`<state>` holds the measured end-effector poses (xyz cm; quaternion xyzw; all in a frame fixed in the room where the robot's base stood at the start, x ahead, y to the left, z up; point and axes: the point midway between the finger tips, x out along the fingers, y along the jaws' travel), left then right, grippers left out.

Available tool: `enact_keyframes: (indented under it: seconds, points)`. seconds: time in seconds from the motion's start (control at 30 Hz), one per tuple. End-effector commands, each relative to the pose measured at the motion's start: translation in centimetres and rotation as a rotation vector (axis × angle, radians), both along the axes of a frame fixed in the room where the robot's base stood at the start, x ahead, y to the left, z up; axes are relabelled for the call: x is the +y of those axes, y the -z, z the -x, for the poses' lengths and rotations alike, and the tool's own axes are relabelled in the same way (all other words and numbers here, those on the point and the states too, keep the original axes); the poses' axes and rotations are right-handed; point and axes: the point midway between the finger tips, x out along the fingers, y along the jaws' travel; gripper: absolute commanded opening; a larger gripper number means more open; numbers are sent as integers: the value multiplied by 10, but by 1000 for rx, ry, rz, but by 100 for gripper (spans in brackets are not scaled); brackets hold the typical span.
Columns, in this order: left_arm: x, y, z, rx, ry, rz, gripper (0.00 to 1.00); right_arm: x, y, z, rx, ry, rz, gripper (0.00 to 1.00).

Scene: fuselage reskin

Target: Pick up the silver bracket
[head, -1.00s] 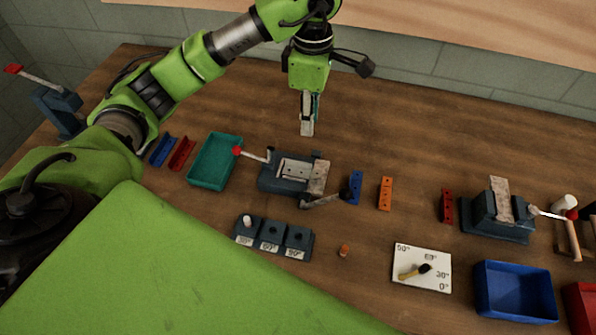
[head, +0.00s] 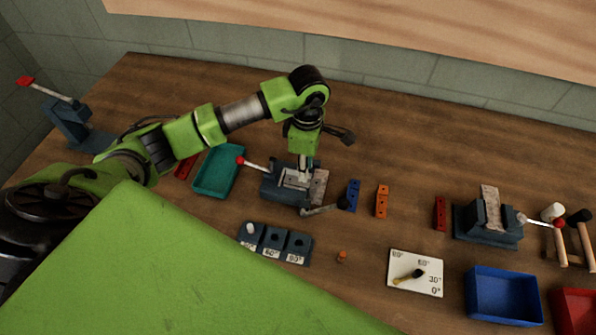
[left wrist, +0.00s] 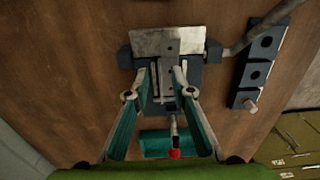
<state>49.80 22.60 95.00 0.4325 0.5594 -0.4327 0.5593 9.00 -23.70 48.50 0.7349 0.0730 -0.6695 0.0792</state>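A silver bracket (left wrist: 172,48) with a small hole sits in the dark bending fixture (left wrist: 212,52); in the head view the fixture (head: 277,190) stands left of centre, and my left gripper partly hides the bracket there. My left gripper (head: 304,172) points down over the fixture. In the left wrist view its two fingers (left wrist: 161,73) are apart, one on each side of the fixture's middle, with a gap between them. I cannot tell whether they touch the bracket. My right gripper is not in view.
A red-knobbed lever (head: 240,160) and a front handle (head: 320,210) stick out from the fixture. A teal tray (head: 219,172) is to its left; blue (head: 353,195) and orange (head: 382,201) brackets lie to its right. A second vise (head: 488,222) and blue bin (head: 503,295) stand farther right.

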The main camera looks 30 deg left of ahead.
Motion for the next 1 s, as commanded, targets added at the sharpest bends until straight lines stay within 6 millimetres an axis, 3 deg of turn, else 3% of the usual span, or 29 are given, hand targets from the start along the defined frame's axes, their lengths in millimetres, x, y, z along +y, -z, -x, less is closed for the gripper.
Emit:
enact_keyframes:
  seconds: [0.33, 0.4, 0.43, 1.0]
  points:
    - [0, 10, 0, -1, 1, 0, 22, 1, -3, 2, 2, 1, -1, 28]
    - [0, 10, 0, -1, 1, 0, 4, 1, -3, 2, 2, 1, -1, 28]
    - [0, 10, 0, -1, 1, 0, 0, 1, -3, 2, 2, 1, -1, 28]
    - [0, 1, -1, -4, 1, 0, 0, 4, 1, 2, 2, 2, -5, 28]
